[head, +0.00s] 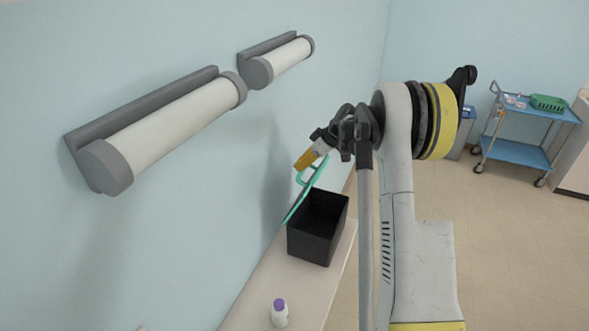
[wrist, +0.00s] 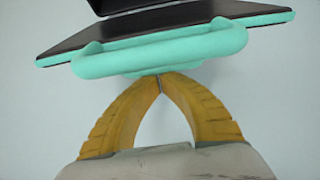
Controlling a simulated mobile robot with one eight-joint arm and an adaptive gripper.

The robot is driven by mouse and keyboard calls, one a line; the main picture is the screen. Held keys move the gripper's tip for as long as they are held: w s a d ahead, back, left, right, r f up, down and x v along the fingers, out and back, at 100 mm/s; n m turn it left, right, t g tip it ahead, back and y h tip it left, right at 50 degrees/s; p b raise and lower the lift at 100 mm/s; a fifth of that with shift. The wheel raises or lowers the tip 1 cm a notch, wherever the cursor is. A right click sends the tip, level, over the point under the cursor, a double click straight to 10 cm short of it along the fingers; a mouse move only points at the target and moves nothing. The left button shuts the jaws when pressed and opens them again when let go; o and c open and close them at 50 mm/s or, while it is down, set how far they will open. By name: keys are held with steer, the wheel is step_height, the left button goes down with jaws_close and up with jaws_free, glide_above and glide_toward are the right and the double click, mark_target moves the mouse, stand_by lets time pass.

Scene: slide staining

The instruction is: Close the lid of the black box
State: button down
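The black box (head: 312,247) stands on the narrow bench with its top open and its dark inside showing. Its lid (head: 297,205), dark with a teal rim, is raised and tilted up on the wall side. A teal handle (head: 311,171) is at the lid's upper end. In the wrist view the handle (wrist: 160,52) and the dark lid panel (wrist: 185,18) cross the top. My gripper (wrist: 160,80) has yellow fingers whose tips meet, with nothing seen between them. The tips are right at the handle's lower edge; I cannot tell if they touch. In the head view my gripper (head: 303,161) is beside the handle.
A white bottle with a purple cap (head: 280,312) stands on the bench (head: 262,290) in front of the box. The wall with two lamps (head: 170,125) runs along the left. A blue cart (head: 520,152) with a green basket stands far right. The floor between is clear.

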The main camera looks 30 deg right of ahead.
steer(key=s+d+f+t+y+b, duration=0.6)
steer(key=s+b, duration=0.6)
steer(key=b, duration=1.1)
steer(key=shift+d+f+t+y, duration=0.4)
steer(key=shift+d+f+t, duration=1.1)
steer(key=shift+f, duration=0.6)
steer(key=shift+d, duration=0.2)
